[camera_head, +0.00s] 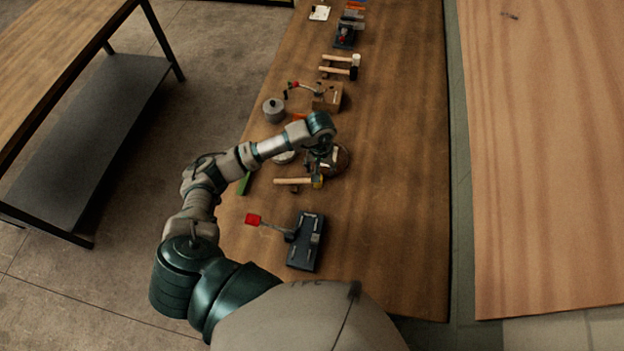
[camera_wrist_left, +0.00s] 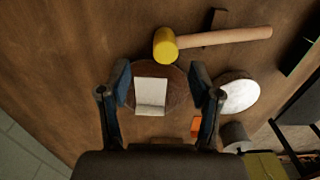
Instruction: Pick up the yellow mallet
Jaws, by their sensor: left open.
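The yellow mallet lies on the wooden bench; in the left wrist view its yellow head (camera_wrist_left: 165,46) is above the fingers and its pale wooden handle (camera_wrist_left: 235,37) runs to the right. In the head view its handle (camera_head: 293,181) points left, with the head at its right end. My left gripper (camera_wrist_left: 160,82) is open and empty. It is over a round brown piece (camera_wrist_left: 176,92) with a white block (camera_wrist_left: 151,96) on it, beside the mallet and apart from it. In the head view the left gripper (camera_head: 322,158) is partly hidden by its wrist. My right gripper is not in view.
A dark clamp tool with a red handle (camera_head: 253,219) is nearer on the bench. A white disc (camera_wrist_left: 238,94) and a grey cylinder (camera_wrist_left: 235,136) are right of the fingers. A grey pot (camera_head: 274,110) and two more mallets (camera_head: 338,72) are farther. The bench's right side is clear.

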